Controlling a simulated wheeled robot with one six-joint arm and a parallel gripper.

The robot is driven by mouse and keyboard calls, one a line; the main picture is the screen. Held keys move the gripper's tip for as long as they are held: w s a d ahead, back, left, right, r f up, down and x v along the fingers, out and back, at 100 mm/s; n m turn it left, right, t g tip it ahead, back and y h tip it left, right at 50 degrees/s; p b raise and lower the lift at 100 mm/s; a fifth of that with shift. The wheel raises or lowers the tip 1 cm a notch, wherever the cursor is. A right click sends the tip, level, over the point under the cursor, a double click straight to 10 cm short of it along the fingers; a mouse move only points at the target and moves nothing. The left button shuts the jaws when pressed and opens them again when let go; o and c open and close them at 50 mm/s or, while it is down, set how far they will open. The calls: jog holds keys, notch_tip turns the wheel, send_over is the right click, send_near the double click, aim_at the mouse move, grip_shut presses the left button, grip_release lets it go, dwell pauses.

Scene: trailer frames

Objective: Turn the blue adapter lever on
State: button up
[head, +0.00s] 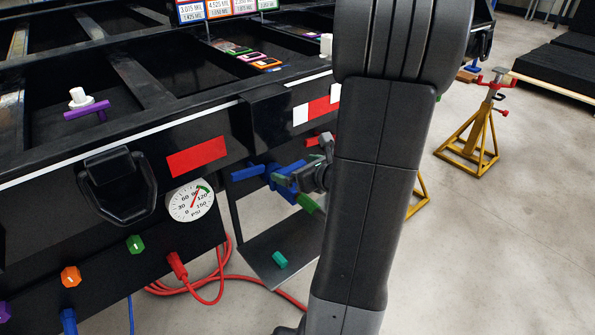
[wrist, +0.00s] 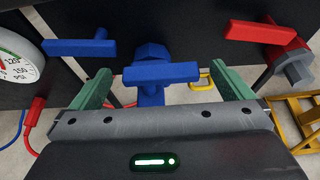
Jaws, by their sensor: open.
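A blue lever (wrist: 160,73) on a blue adapter (wrist: 152,54) is at the centre of the wrist view. The lever lies crosswise, nearly level, in front of its adapter. My gripper (wrist: 170,82) is open, with one green finger left of the lever and the other right of it. I see no contact between the fingers and the lever, though the depth is hard to judge. In the head view, my gripper (head: 312,176) is at the trailer's front, beside blue parts (head: 285,184), and my arm hides much of that area.
A second blue lever (wrist: 80,47) is to the left. A red lever (wrist: 262,32) is to the right. A pressure gauge (head: 191,201) and a red hose (head: 222,270) are nearby. A yellow jack stand (head: 472,135) stands on the open floor at right.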

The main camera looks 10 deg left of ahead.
jog(key=shift+a, duration=0.1)
jog(key=c, duration=1)
